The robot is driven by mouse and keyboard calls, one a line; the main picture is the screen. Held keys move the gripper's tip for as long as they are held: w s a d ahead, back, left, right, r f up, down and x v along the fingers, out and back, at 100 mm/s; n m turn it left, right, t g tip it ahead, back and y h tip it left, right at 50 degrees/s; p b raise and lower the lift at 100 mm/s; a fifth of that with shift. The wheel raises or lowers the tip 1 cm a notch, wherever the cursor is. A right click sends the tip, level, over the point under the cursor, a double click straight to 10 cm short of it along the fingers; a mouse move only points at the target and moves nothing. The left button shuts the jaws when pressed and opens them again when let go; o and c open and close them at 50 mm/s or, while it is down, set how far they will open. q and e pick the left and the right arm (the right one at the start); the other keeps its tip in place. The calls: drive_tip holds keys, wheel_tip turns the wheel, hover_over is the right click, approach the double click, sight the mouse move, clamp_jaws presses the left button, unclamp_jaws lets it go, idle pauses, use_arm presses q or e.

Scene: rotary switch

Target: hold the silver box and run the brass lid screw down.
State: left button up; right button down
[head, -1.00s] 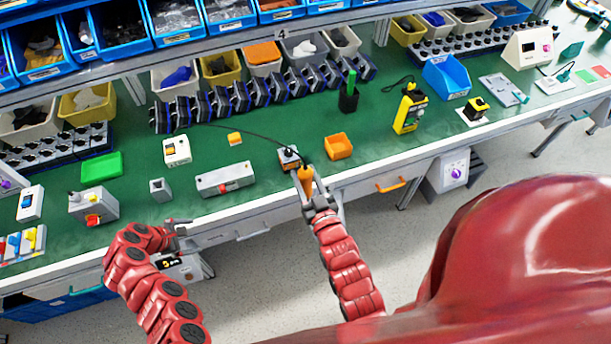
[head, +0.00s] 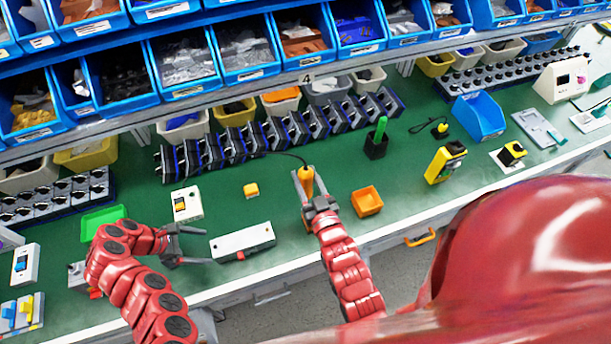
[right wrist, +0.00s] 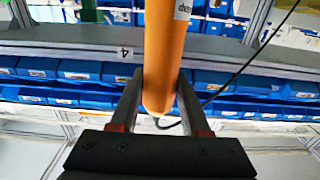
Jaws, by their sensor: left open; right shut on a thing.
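My right gripper (head: 308,183) is shut on an orange power screwdriver (head: 306,180) with a black cable, upright over the green bench in the head view. In the right wrist view the orange body (right wrist: 163,60) stands between the two fingers; its tip is not visible. My left gripper (head: 204,245) is open over the bench's front part, its fingers pointing right towards a long grey box. I cannot make out a brass lid screw.
The long grey box (head: 242,242) lies just right of my left gripper. Shelves of blue bins line the back.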

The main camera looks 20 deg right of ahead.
sight(213, 247)
use_arm(q)
drive_tip(key=shift+d+f, duration=0.1)
drive_tip(key=shift+f, duration=0.1)
use_arm(e)
drive_tip(key=shift+w+f, duration=0.1)
use_arm(q)
drive_tip(key=b+x, duration=0.2)
drive_tip(key=x, duration=0.4)
drive_tip(key=shift+d+f, duration=0.1)
use_arm(e)
wheel_tip(213, 247, down, 2)
drive_tip(key=shift+f, duration=0.1)
use_arm(q)
drive_tip(key=shift+s+d+f, duration=0.1)
drive_tip(key=shift+d+f, duration=0.05)
drive_tip(key=shift+d, duration=0.05)
use_arm(e)
drive_tip(key=shift+s, duration=0.2)
idle(0.4)
use_arm(q)
drive_tip(key=shift+c, duration=0.3)
drive_tip(key=c, duration=1.3)
drive_tip(key=shift+o, duration=0.2)
